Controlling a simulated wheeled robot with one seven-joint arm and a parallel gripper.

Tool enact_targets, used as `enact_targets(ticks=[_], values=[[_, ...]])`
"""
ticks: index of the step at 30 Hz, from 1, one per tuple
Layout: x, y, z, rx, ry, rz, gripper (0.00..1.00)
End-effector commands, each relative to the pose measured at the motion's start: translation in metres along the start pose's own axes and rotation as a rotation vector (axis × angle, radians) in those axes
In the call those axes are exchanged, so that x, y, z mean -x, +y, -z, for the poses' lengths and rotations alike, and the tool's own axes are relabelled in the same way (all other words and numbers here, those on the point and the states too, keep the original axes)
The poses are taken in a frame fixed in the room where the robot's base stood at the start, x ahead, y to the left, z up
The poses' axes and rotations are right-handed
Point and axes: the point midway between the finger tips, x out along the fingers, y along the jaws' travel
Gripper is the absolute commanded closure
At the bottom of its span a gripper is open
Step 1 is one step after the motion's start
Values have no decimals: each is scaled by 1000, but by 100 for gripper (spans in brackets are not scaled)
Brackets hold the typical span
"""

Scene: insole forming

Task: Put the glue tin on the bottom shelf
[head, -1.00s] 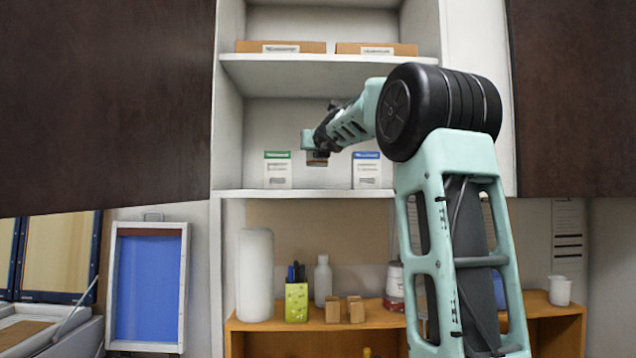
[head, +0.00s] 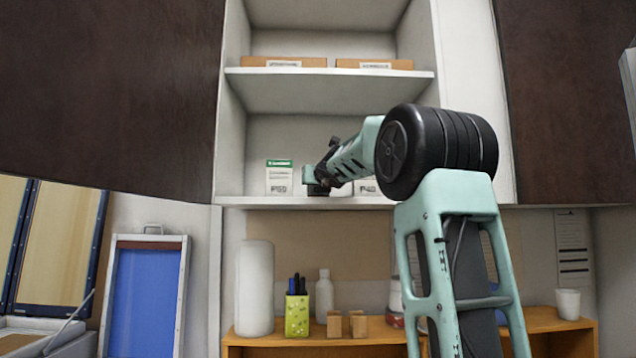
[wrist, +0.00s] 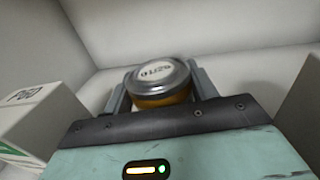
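The glue tin (wrist: 160,84), with a grey lid and an amber body, sits between the two fingers of my gripper (wrist: 162,90) in the wrist view. The fingers lie close against its sides and look shut on it. In the head view my gripper (head: 318,188) is low over the bottom shelf (head: 300,201) of the open cupboard, between two small boxes. The tin is a small dark patch there, mostly hidden by my gripper. I cannot tell for sure whether its base touches the shelf.
A green-topped white box (head: 279,179) stands left of my gripper; it also shows in the wrist view (wrist: 40,125). Another white box (head: 367,188) stands to the right, partly hidden by my arm. An upper shelf (head: 330,75) with flat brown boxes is above. Cupboard walls close both sides.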

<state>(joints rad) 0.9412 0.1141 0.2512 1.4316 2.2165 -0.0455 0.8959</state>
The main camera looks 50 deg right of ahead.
Motion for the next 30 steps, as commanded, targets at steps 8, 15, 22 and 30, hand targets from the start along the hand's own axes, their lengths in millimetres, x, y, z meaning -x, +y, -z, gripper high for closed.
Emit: enact_targets(ticks=[8, 15, 22, 30], values=[[0, 0, 0, 0, 0, 0, 22], [10, 0, -3, 1, -1, 1, 22], [54, 0, -4, 3, -2, 1, 22], [103, 1, -3, 2, -1, -1, 22]])
